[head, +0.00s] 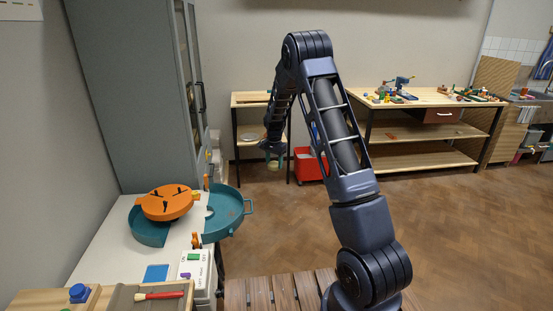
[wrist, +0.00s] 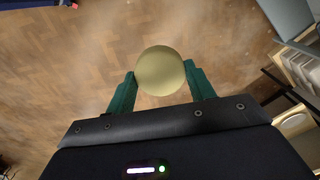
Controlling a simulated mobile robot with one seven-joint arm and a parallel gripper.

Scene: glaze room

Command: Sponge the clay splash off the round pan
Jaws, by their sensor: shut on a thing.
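My gripper (wrist: 161,82) is shut on a round, pale yellow sponge (wrist: 160,68), held between its two green fingers. In the head view my gripper (head: 273,153) hangs in the air over the floor with the sponge (head: 273,165) small at its tip, well to the right of the pan. The round teal pan (head: 228,222) is at left, at the white wheel unit, its right part with a handle reaching past the unit's edge. An orange disc (head: 167,201) with dark marks covers part of it. Small dark specks show on the pan's right part; I cannot tell whether they are clay.
A tall grey cabinet (head: 125,90) stands behind the wheel unit. A control box (head: 196,270), blue square (head: 156,273) and red-handled brush (head: 155,295) are near the front left. A shelf table (head: 425,101) and red bin (head: 308,165) stand at the back. Floor at right is open.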

